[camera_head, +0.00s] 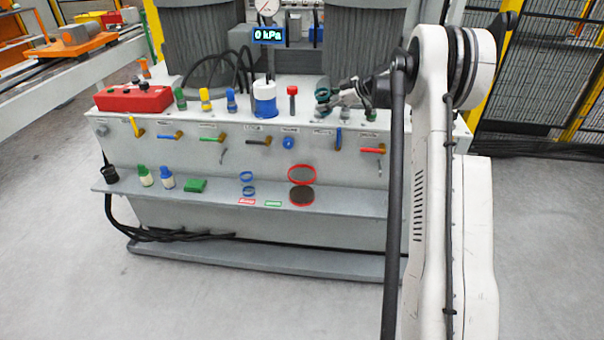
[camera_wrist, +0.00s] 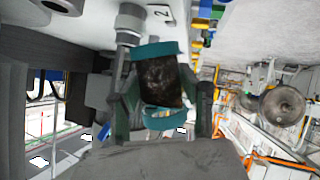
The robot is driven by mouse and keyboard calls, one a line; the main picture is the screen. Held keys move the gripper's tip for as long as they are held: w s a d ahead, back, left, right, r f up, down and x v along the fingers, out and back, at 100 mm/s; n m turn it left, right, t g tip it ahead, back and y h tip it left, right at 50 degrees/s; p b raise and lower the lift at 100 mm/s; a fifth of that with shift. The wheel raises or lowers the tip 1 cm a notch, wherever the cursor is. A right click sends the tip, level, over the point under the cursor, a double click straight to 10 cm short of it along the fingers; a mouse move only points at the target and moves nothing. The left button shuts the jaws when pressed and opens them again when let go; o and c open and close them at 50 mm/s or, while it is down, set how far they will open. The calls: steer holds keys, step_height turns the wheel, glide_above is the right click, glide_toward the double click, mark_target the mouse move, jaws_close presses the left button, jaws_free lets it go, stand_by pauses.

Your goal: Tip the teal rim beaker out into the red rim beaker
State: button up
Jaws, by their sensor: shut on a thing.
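The teal rim beaker (camera_wrist: 160,50) is held between the two fingers of my gripper (camera_wrist: 161,88). It is clear, with a teal band at each end, and dark matter shows inside it. In the head view the teal rim beaker (camera_head: 322,94) is small, above the bench top near its right part, with my gripper (camera_head: 338,93) at its right; its exact tilt is hard to tell. The red rim beaker (camera_head: 302,182) stands on the lower front shelf, below and left of my gripper, with red bands above and below.
A small blue-banded vessel (camera_head: 247,190) stands left of the red rim beaker on the shelf (camera_head: 225,198). A green block (camera_head: 195,185) and capped bottles (camera_head: 166,179) are farther left. Levers (camera_head: 373,150) project from the panel above. A red-capped tube (camera_head: 292,102) stands left of my gripper.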

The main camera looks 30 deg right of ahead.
steer(key=shift+s+a+f+n+h+b, duration=0.1)
steer(key=shift+a+f+n+h+b, duration=0.15)
steer(key=shift+f, duration=0.3)
steer(key=shift+s+a+f+n+h+b, duration=0.1)
steer(key=shift+a+f+n+h, duration=0.1)
steer(key=shift+f+h, duration=0.25)
steer(key=shift+s+a+f+n+h, duration=0.1)
steer(key=shift+a+f+n+h, duration=0.2)
steer(key=shift+a, duration=0.1)
steer(key=shift+a, duration=0.1)
steer(key=shift+s+a+n+t, duration=0.15)
steer(key=shift+n+t, duration=0.1)
steer(key=shift+t, duration=0.15)
steer(key=shift+a+r+h+p, duration=0.1)
steer(key=shift+r+h+p, duration=0.1)
steer(key=shift+h+p, duration=0.3)
steer(key=shift+a+f+n+t+h, duration=0.1)
steer(key=shift+f+n+t+h, duration=0.35)
steer(key=shift+n+h, duration=0.65)
